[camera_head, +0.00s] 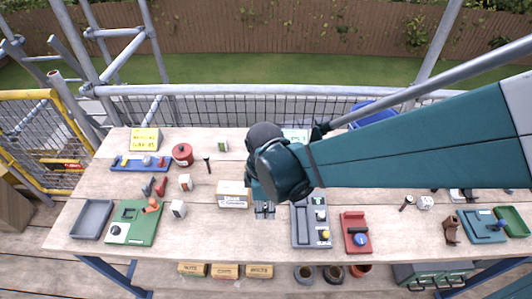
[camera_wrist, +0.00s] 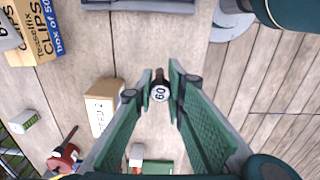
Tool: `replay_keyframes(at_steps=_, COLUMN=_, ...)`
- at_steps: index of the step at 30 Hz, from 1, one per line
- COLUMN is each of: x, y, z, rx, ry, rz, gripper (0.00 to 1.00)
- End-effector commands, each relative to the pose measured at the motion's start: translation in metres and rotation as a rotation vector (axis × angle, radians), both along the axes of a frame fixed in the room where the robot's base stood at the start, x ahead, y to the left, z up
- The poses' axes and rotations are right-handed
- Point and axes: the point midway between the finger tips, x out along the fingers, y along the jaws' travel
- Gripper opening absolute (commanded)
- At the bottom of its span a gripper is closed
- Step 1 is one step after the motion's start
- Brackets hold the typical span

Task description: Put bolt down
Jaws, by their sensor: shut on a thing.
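The bolt (camera_wrist: 160,91) is in the wrist view, dark with a pale round end face marked with digits that look like 60. It sits between the two green fingertips of my gripper (camera_wrist: 159,83), which is shut on it. In the head view my gripper (camera_head: 264,210) points down over the front middle of the wooden bench (camera_head: 180,243), between a cardboard box and a grey tray. The bolt cannot be made out in the head view. Whether it touches the wood below is not clear.
The cardboard box (camera_head: 233,195) stands close left of my gripper. The grey tray (camera_head: 301,231) is close right, then a red tray (camera_head: 355,232). A green tray (camera_head: 132,224) lies left.

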Motion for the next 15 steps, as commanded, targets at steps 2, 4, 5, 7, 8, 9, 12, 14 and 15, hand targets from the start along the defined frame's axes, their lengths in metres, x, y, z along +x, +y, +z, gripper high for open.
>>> replay_keyframes(at_steps=2, x=0.0000, y=0.0000, z=0.0000, rx=0.000, ry=0.000, rz=0.000, gripper=0.02)
replay_keyframes(at_steps=4, x=0.0000, y=0.0000, z=-0.0001, rx=0.000, ry=0.000, rz=0.000, gripper=0.02)
replay_keyframes(at_steps=5, x=0.0000, y=0.0000, z=-0.0001, rx=0.000, ry=0.000, rz=0.000, gripper=0.02)
replay_keyframes(at_steps=7, x=0.0000, y=0.0000, z=-0.0001, rx=0.000, ry=0.000, rz=0.000, gripper=0.02)
replay_keyframes(at_steps=8, x=-0.0001, y=0.0000, z=-0.0001, rx=0.000, ry=0.000, rz=0.000, gripper=0.02)
replay_keyframes(at_steps=9, x=0.0000, y=0.0000, z=-0.0001, rx=0.000, ry=0.000, rz=0.000, gripper=0.02)
replay_keyframes(at_steps=12, x=0.0006, y=0.0005, z=0.0006, rx=0.000, ry=0.000, rz=0.001, gripper=0.02)
replay_keyframes(at_steps=14, x=0.0016, y=0.0013, z=0.0019, rx=0.000, ry=0.000, rz=0.002, gripper=0.02)
replay_keyframes(at_steps=15, x=0.0027, y=0.0024, z=0.0032, rx=0.000, ry=0.000, rz=0.003, gripper=0.02)
